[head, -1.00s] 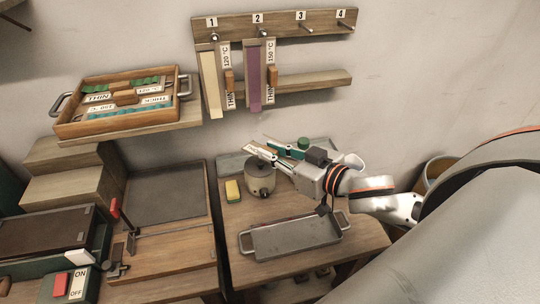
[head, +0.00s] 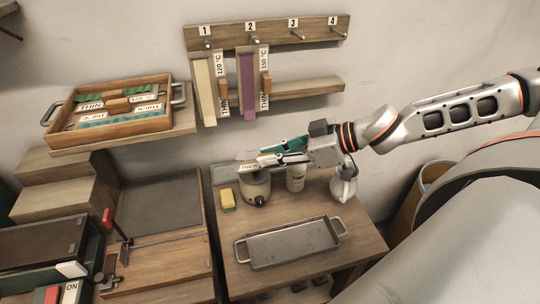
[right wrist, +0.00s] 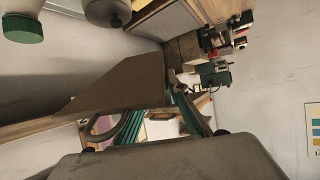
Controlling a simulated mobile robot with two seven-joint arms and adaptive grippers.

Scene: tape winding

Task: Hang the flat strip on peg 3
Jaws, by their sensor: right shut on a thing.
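My right gripper (head: 268,158) reaches in from the right, above the back of the small table and below the peg board. It is shut on a flat strip; a small end with a THICK label (head: 248,168) shows at the fingertips. In the right wrist view, a broad grey-brown flat piece (right wrist: 125,92) looks like the held strip. Peg 3 (head: 297,35) is bare. Peg 4 (head: 337,36) is also bare. A cream strip (head: 204,88) hangs at peg 1 and a purple strip (head: 248,85) at peg 2. My left gripper is out of view.
A wooden ledge (head: 315,88) runs below the pegs. A wooden tray (head: 60,137) with labelled strips stands on a shelf at left. The table holds a round pot (head: 254,188), a cup (head: 296,180), a yellow sponge (head: 228,201) and a metal tray (head: 292,244).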

